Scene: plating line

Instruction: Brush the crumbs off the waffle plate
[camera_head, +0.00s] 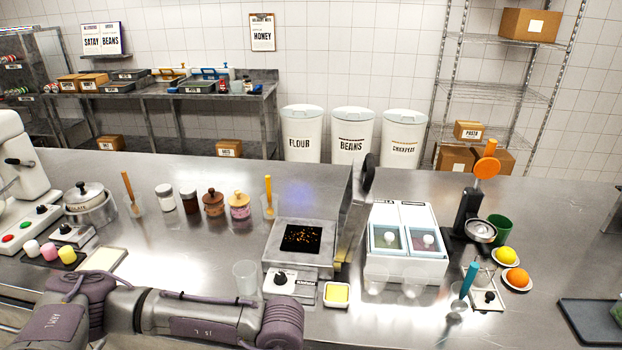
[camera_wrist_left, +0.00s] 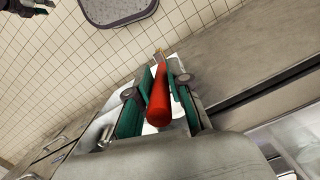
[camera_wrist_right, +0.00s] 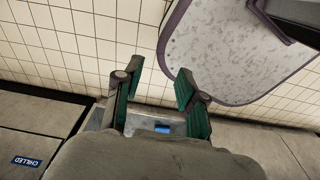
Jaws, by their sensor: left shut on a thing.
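The waffle plate (camera_head: 289,246) is a dark square in a steel waffle iron (camera_head: 283,259), with orange-brown crumbs scattered over it. The iron's lid (camera_head: 347,215) stands raised on the right side. My left gripper (camera_wrist_left: 159,80) is shut on a red handle (camera_wrist_left: 158,100); the handle's far end is small and unclear, so I cannot tell if it is a brush. In the head view my left arm crosses the bottom, and its gripper does not show. My right gripper (camera_wrist_right: 153,92) is open and empty, and shows only in the right wrist view.
A clear cup (camera_head: 245,278) and a small yellow-filled dish (camera_head: 337,295) stand in front of the iron. A white two-bin box (camera_head: 405,270) is at its right. Jars (camera_head: 239,206) and an upright orange-handled tool (camera_head: 268,192) stand behind left. The counter is clear at left centre.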

